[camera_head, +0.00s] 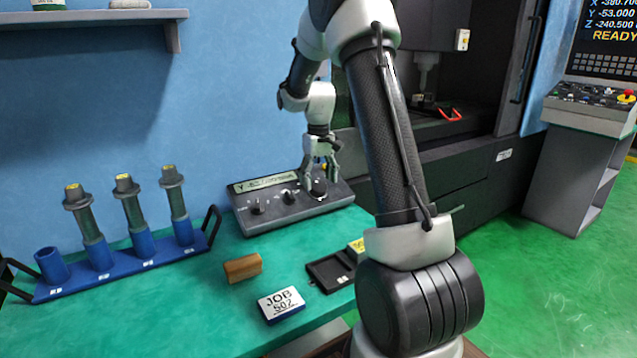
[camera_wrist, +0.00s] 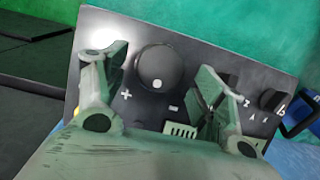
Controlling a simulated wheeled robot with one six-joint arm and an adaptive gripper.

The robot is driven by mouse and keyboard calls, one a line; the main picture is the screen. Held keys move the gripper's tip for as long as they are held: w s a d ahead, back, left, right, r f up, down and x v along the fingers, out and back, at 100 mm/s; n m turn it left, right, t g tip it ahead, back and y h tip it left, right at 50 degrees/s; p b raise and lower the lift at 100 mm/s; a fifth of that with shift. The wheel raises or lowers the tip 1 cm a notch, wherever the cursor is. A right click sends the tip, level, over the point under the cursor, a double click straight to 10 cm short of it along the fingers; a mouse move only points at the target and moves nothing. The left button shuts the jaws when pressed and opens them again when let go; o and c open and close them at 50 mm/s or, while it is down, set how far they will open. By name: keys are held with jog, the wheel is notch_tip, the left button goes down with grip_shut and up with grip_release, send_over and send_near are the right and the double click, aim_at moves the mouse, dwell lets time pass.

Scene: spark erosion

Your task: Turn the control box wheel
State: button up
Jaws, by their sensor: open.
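The control box (camera_head: 285,222) is a grey sloped panel on the green bench, with a small display strip reading Y and digits. Its round dark wheel (camera_head: 319,186) is at the right end of the panel. In the wrist view the wheel (camera_wrist: 157,67) is a black dome with a small white mark, with a plus sign to its left. My gripper (camera_head: 322,172) is above the wheel, pointing down. In the wrist view my gripper (camera_wrist: 160,75) is open, with one finger on each side of the wheel and visible gaps. Contact with the wheel is not apparent.
Smaller knobs (camera_head: 257,205) sit left of the wheel. A blue rack (camera_head: 130,265) with several upright holders stands left. A wooden block (camera_head: 242,267), a JOB card (camera_head: 281,304) and a black tray (camera_head: 329,273) lie in front. The machine (camera_head: 480,170) stands right.

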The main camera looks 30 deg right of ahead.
jog(key=shift+f, duration=0.75)
jog(key=c, duration=1)
jog(key=shift+c, duration=0.2)
jog(key=shift+m, duration=0.4)
